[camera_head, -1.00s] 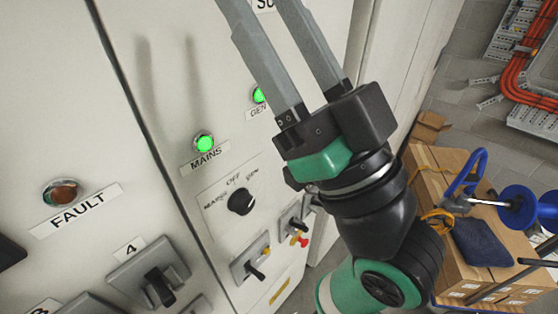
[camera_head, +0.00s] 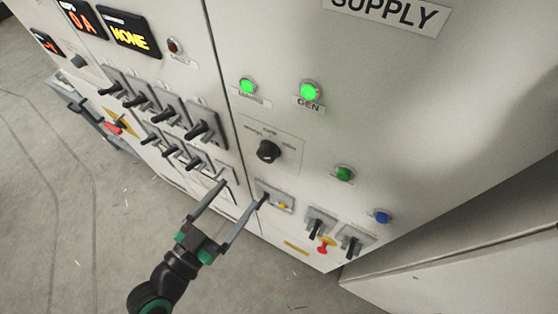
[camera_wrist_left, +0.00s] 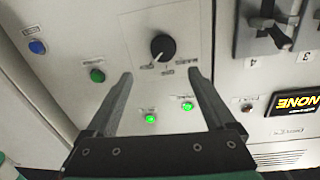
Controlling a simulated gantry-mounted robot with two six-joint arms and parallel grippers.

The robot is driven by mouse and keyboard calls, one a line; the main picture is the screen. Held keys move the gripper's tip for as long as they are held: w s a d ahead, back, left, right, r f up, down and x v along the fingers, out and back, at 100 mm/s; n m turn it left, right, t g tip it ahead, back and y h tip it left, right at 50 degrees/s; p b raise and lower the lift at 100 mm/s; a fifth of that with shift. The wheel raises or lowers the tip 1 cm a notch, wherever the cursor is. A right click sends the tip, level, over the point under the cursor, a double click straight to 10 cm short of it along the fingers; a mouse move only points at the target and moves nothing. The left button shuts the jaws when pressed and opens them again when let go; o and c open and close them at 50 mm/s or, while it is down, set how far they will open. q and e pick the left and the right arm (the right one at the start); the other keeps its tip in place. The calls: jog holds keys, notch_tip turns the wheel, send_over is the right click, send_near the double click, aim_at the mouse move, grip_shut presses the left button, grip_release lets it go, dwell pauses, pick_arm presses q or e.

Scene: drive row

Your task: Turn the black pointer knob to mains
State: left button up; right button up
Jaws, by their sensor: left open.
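The black pointer knob (camera_head: 267,152) sits on a pale plate with small labels, on the cabinet front below two lit green lamps. In the left wrist view the knob (camera_wrist_left: 162,47) appears upside down. A pale mark at its lower left edge seems to face the left label, but the small lettering is hard to read. My left gripper (camera_head: 244,190) is open and empty, its fingers pointing at the cabinet, below the knob in the head view. In the left wrist view the knob lies beyond and between the fingertips (camera_wrist_left: 160,73), apparently clear of both. My right gripper is not in view.
The mains lamp (camera_head: 247,87) and gen lamp (camera_head: 310,91) are lit green. A green button (camera_head: 344,174) and blue button (camera_head: 382,216) are right of the knob. A breaker with a yellow button (camera_head: 282,206) lies below it. Several black-handled switches (camera_head: 203,130) are at left.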

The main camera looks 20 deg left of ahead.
aim_at(263, 158)
pick_arm(q)
jog(key=p+x, duration=0.1)
jog(key=x, duration=0.2)
jog(key=p+x, duration=0.1)
jog(key=x, duration=0.2)
jog(key=p+x, duration=0.1)
jog(key=x, duration=0.3)
jog(key=shift+w+a+r, duration=0.1)
jog(key=shift+w+a, duration=0.1)
jog(key=shift+a, duration=0.05)
jog(key=shift+w+d, duration=0.1)
jog(key=shift+w, duration=0.45)
jog(key=c, duration=1.4)
